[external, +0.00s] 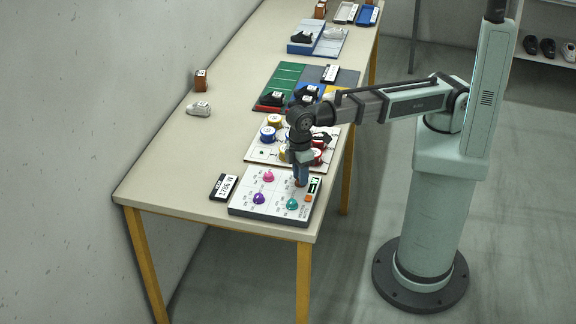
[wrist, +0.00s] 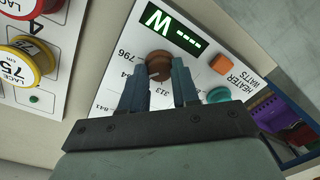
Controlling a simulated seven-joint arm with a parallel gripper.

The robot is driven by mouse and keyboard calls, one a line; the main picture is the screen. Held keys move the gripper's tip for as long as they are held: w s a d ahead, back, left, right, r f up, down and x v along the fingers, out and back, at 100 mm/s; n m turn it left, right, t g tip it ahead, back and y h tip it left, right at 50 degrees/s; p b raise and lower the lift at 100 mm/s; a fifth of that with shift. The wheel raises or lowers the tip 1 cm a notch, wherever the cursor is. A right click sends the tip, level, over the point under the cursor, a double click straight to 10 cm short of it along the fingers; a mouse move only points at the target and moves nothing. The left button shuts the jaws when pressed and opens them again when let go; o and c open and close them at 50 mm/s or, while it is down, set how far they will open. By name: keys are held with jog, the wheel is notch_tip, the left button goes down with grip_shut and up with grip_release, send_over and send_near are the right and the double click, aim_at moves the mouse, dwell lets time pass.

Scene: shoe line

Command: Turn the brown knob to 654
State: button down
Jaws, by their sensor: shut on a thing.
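The brown knob (wrist: 159,66) sits on the white heater panel (external: 241,204), below a green display in the wrist view. My gripper (wrist: 158,78) is at the knob, with its two fingers on either side of it and shut on it. Printed numbers, among them 796 and 313, stand around the knob; others are partly hidden by the fingers. In the external view my gripper (external: 300,182) reaches down to the panel's far right and hides most of the knob.
A teal knob (wrist: 218,95) and an orange button (wrist: 222,64) are close to my gripper. Pink (external: 268,176) and purple (external: 259,198) knobs share the panel. A black sign (external: 223,187) lies left of it. A board with colored round pieces (external: 267,133) stands just behind.

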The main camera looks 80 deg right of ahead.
dwell(0.5)
jog(key=c, duration=0.8)
grip_release()
jog(key=shift+r, duration=0.1)
jog(key=r, duration=1.3)
jog(key=shift+w+d+r, duration=0.2)
jog(key=shift+d+r, duration=0.05)
jog(key=shift+r, duration=0.1)
jog(key=shift+a, duration=0.1)
